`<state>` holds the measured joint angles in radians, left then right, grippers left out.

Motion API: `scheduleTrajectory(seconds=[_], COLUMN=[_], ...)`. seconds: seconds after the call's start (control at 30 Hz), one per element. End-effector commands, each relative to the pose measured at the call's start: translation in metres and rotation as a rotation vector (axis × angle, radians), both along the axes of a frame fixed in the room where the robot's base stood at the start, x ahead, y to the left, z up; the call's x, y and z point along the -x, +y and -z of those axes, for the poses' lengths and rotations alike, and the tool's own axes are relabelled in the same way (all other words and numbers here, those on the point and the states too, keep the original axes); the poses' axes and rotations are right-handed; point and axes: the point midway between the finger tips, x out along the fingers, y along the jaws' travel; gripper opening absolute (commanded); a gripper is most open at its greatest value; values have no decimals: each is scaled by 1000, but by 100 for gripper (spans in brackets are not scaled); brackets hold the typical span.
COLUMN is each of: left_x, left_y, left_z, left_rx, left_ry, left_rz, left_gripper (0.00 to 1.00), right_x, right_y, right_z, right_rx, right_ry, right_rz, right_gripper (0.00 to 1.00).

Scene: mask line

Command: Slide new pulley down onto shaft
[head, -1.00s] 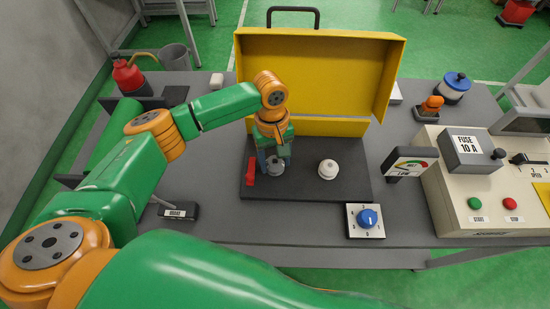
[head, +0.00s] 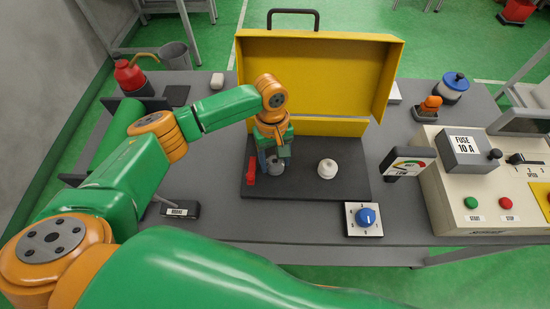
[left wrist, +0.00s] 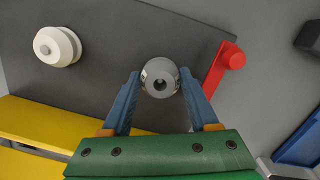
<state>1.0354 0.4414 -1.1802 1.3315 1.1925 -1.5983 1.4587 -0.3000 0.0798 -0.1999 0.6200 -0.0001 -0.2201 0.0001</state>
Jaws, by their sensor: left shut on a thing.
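A grey pulley (left wrist: 158,66) with a dark hole in its middle sits between the blue fingertips of my left gripper (left wrist: 160,82) in the left wrist view. In the head view my left gripper (head: 274,158) points down over the left part of a dark base plate (head: 320,188), shut on the grey pulley (head: 277,169) low at the plate. I cannot tell whether a shaft is inside the pulley. A white pulley (head: 327,169) stands on the plate to the right, apart from the gripper; it also shows in the left wrist view (left wrist: 57,46). My right gripper is not in view.
A red lever (head: 251,171) stands close beside the grey pulley on the left. An open yellow cover (head: 315,65) rises behind the plate. A blue knob (head: 366,217) lies in front right. A control box (head: 470,185) with buttons and a gauge (head: 408,163) stand to the right.

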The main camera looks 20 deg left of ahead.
Motion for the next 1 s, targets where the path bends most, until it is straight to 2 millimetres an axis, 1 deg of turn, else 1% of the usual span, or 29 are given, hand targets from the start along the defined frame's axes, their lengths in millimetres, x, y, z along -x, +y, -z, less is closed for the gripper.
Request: scheduleTrajectory(seconds=[0.53, 0.57, 0.6, 0.87, 0.93, 1.0], left_x=[0, 0, 0, 0, 0, -1], left_y=[0, 0, 0, 0, 0, 1], left_z=[11, 11, 11, 10, 4, -5], left_rx=[1, 1, 1, 0, 1, 1], left_ry=[-1, -1, -1, 0, -1, -1], left_rz=[1, 1, 1, 0, 0, 0], left_gripper=[4, 66, 73, 73, 73, 73], right_x=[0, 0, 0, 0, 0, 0], right_y=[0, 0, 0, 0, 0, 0], right_z=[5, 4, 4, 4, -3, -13], right_rx=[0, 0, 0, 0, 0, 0], right_ry=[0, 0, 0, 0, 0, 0], right_rz=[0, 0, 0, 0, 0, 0], right_gripper=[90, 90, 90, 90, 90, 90])
